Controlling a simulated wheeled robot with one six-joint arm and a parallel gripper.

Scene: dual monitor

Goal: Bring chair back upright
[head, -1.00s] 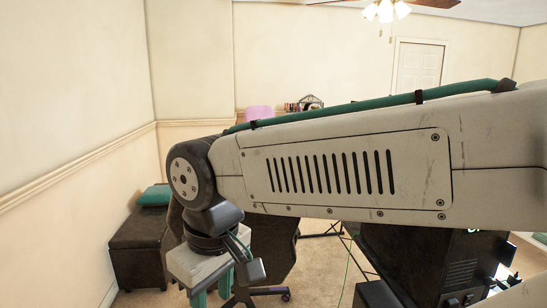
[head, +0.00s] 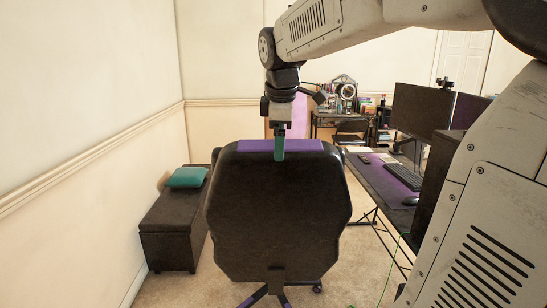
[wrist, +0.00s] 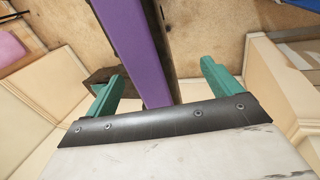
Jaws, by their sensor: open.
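The office chair's dark back (head: 278,215) faces me in the middle of the head view, with a purple band (head: 245,146) along its top edge. It looks roughly upright; any slight tilt is hard to judge from behind. My gripper (head: 279,150) points down at the middle of that top edge, and one green finger overlaps the band. In the wrist view my gripper (wrist: 162,70) is open, and the purple band (wrist: 140,45) runs between the two fingers with a gap on each side. Contact cannot be told.
A dark ottoman (head: 172,232) with a teal cushion (head: 186,177) stands along the left wall. A desk (head: 385,185) with monitors (head: 421,108) and a keyboard (head: 403,176) is at the right. Carpet shows on both sides of the chair.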

